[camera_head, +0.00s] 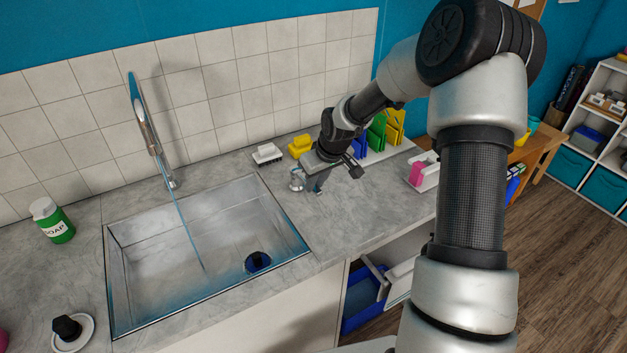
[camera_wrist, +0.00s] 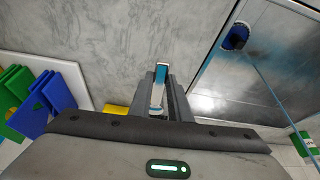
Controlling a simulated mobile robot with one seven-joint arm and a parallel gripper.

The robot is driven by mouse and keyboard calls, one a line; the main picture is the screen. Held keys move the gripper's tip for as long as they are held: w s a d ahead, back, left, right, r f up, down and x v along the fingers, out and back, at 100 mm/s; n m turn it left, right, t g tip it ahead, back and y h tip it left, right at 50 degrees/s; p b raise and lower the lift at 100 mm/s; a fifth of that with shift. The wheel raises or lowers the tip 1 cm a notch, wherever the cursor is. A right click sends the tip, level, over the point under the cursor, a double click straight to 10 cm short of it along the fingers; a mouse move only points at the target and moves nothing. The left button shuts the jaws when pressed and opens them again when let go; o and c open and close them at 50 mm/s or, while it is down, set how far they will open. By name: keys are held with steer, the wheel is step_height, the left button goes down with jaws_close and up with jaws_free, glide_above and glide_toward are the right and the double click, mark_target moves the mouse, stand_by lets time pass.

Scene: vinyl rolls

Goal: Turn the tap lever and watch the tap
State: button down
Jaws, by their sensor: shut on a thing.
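The chrome tap (camera_head: 152,140) stands behind the sink (camera_head: 150,262) at the left. A thin blue water stream (camera_head: 190,235) runs from it into the basin; the stream also shows in the wrist view (camera_wrist: 262,75). The tap lever (camera_head: 296,180) is on the counter to the right of the sink. My gripper (camera_head: 314,184) is down at the lever. In the wrist view, my gripper's fingers (camera_wrist: 160,92) are shut on the shiny lever (camera_wrist: 160,76), one on each side. The lever's lower part is hidden there.
A green soap bottle (camera_head: 54,222) stands left of the sink. A white brush (camera_head: 267,153), a yellow block (camera_head: 300,146) and coloured boards (camera_head: 377,132) stand behind my gripper. A pink-and-white holder (camera_head: 424,172) is to the right.

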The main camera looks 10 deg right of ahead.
steer(key=shift+w+d+r+n+y+p, duration=0.1)
steer(key=shift+w+d+n+y+p, duration=0.1)
steer(key=shift+d+n+p, duration=0.3)
steer(key=shift+w+d+r+n+y+p, duration=0.1)
steer(key=shift+w+d+n+p, duration=0.1)
steer(key=shift+d+n+p, duration=0.3)
steer(key=shift+w+d+f+n+g+y+p, duration=0.1)
steer(key=shift+w+d+n+g+y+p, duration=0.2)
steer(key=shift+w+d+n, duration=0.35)
steer(key=shift+w+d+f+n+g+y+p, duration=0.1)
steer(key=shift+w+d+n+g+y+p, duration=0.2)
steer(key=shift+n, duration=0.65)
steer(key=c, duration=1.6)
jaws_free()
steer(key=shift+c, duration=0.2)
steer(key=v, duration=1.7)
steer(key=shift+r+b, duration=0.25)
steer(key=shift+b, duration=0.05)
steer(key=shift+s+a, duration=0.1)
steer(key=shift+a, duration=0.05)
